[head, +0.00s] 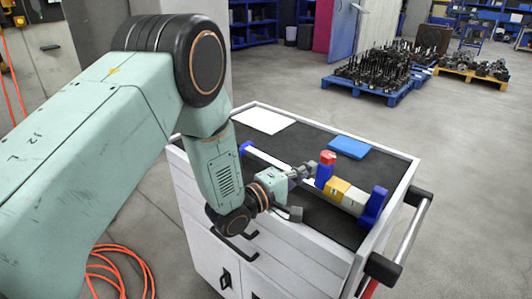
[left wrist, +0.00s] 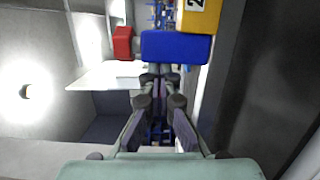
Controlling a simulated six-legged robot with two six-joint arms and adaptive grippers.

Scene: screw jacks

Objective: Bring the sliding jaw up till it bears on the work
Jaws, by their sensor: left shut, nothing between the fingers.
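The sliding jaw (head: 323,176) is a blue block with a red top (head: 328,157), standing on a pale bar (head: 270,160) on the cart. To its right are a yellow block (head: 337,189) and a pale block (head: 354,200), then the blue end jaw (head: 374,206). In the left wrist view the sliding jaw (left wrist: 175,46) lies across the view beside the numbered yellow block (left wrist: 199,14); I cannot tell whether they touch. My left gripper (head: 307,170) is shut and empty, its fingertips (left wrist: 157,78) close behind the sliding jaw; contact is unclear. My right gripper is not in view.
The cart's dark top (head: 300,208) has a raised white rim. A white sheet (head: 263,120) and a blue flat box (head: 349,147) lie behind the bar. A handle rail (head: 408,236) runs along the right side. Loaded pallets (head: 372,88) stand farther back on the floor.

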